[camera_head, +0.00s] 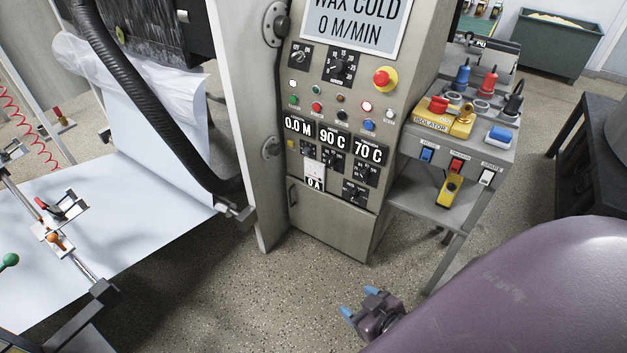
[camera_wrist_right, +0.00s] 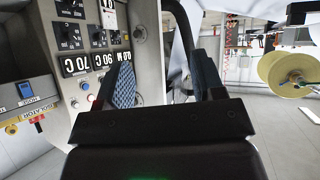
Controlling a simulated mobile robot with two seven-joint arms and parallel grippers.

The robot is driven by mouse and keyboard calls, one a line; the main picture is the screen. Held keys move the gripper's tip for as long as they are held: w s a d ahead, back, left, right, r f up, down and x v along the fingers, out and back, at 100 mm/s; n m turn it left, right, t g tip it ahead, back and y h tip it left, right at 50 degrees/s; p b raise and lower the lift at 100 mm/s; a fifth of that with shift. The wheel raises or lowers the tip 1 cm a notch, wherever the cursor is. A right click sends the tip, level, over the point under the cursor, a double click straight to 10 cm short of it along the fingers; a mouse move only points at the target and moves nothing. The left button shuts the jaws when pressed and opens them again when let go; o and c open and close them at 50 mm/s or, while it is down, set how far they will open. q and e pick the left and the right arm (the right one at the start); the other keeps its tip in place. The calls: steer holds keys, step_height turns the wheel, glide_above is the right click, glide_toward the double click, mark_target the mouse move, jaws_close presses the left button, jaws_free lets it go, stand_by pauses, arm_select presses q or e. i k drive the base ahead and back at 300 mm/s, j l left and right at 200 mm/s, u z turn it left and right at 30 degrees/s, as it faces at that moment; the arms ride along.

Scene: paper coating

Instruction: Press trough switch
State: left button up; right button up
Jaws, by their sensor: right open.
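The control console (camera_head: 452,140) stands right of the grey control cabinet (camera_head: 340,215). Its front has a blue switch (camera_head: 427,154), a red switch (camera_head: 456,164) and a white switch (camera_head: 487,176), each with a small label. I cannot read which one is the trough switch. My right gripper (camera_head: 357,301) is open and empty, with blue fingertips, low over the floor in front of the cabinet and apart from the console. In the right wrist view its fingers (camera_wrist_right: 165,82) point towards the cabinet, and the console (camera_wrist_right: 22,92) shows upside down at the left. My left gripper is not in view.
The cabinet panel has a red button (camera_head: 382,78), several knobs and displays reading 0.0 M, 90 C and 70 C. A white paper web (camera_head: 120,225) runs at the left. A dark table (camera_head: 590,150) stands at the right. The speckled floor between is clear.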

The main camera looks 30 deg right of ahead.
mark_target(456, 166)
steer(key=i+l, duration=0.25)
steer(key=i, duration=0.25)
steer(key=z, duration=1.7)
